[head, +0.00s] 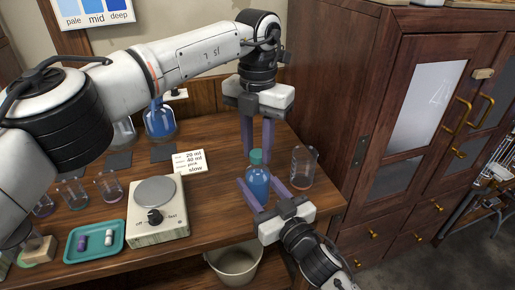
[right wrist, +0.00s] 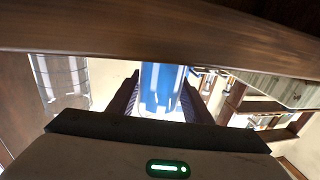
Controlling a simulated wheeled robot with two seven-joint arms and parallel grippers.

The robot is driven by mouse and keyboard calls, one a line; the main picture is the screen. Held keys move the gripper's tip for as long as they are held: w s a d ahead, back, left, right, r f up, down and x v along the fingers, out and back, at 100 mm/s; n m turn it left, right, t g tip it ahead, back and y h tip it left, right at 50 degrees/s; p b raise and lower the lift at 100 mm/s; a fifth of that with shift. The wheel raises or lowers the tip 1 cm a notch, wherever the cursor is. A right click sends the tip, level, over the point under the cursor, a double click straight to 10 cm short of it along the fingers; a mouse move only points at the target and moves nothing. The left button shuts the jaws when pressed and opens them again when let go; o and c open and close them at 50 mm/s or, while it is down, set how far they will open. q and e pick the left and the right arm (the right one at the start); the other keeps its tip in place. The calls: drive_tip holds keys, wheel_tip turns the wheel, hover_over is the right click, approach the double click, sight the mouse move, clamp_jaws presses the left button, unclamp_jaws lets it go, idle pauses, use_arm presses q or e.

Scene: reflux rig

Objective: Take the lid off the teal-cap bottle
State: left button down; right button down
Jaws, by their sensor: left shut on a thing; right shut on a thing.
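The teal-cap bottle (head: 257,184) holds blue liquid and stands upright near the right end of the wooden bench. Its teal lid (head: 256,156) sits on top of the neck. My left gripper (head: 258,152) points straight down from above, shut on the lid. My right gripper (head: 265,187) reaches in from the front, low, and is shut on the bottle's body. In the right wrist view the blue bottle (right wrist: 160,90) shows between the two dark fingers, its upper part cut off by a wooden band.
A glass beaker (head: 302,168) stands close to the right of the bottle. To the left are a dial stirrer plate (head: 158,228), a label card (head: 188,162), a teal tray (head: 94,255) and a blue-filled flask (head: 160,122). A tall wooden cabinet (head: 335,100) borders the bench at right.

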sight(258, 153)
use_arm(q)
drive_tip(key=shift+r, duration=0.75)
drive_tip(key=shift+r, duration=2)
use_arm(e)
drive_tip(key=c, duration=0.8)
unclamp_jaws()
drive_tip(key=shift+c, duration=0.2)
